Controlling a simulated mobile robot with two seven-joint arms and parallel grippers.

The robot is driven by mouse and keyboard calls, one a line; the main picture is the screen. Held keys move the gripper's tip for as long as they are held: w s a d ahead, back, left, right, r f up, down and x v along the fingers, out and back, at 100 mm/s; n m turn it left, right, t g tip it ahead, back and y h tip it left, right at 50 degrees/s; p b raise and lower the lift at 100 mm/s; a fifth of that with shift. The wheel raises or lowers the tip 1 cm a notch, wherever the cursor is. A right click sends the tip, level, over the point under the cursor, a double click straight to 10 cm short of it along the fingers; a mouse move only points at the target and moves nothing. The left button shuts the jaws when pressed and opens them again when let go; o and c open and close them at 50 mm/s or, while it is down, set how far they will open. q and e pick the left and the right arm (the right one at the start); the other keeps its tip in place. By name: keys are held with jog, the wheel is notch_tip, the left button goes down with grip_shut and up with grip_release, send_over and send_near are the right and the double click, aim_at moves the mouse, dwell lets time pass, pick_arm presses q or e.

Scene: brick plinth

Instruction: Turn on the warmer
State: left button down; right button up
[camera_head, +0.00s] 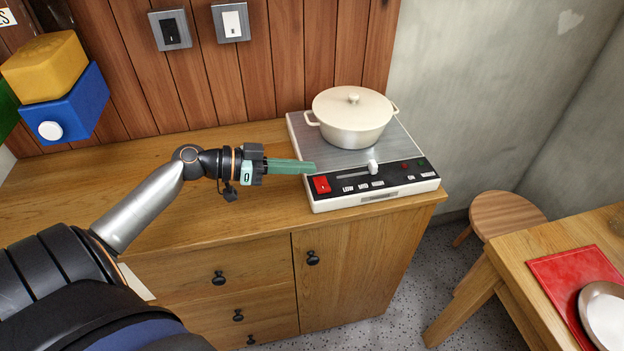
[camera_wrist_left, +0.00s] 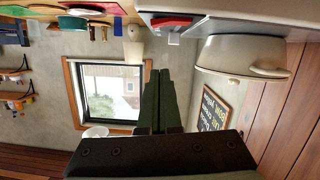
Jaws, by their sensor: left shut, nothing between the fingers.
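The warmer (camera_head: 411,183) is a flat white unit with a metal top on the wooden cabinet. Its front panel has a red rocker switch (camera_head: 321,184) at the left, a slider with a white knob (camera_head: 373,167), and small lamps at the right. The switch's tilt is too small to tell. My left gripper (camera_head: 313,167) is shut and empty, its green fingers pointing right, with tips just behind and left of the switch; contact cannot be told. In the left wrist view the shut fingers (camera_wrist_left: 158,75) point toward the window, with the red switch (camera_wrist_left: 172,22) above them. My right gripper is out of view.
A cream lidded pot (camera_head: 352,123) stands on the warmer behind the panel. The counter (camera_head: 130,195) is clear left of the warmer. Two wall switches (camera_head: 232,21) are above. Blue and yellow blocks (camera_head: 62,108) are at the left. A stool (camera_head: 507,213) and table stand right.

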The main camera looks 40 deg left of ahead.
aim_at(312, 194)
pick_arm(q)
jog(key=shift+x, duration=1.25)
jog(key=f, duration=0.2)
jog(key=shift+s+f, duration=0.25)
jog(key=shift+f, duration=0.15)
jog(key=shift+d+f, duration=0.1)
jog(key=shift+f, duration=0.45)
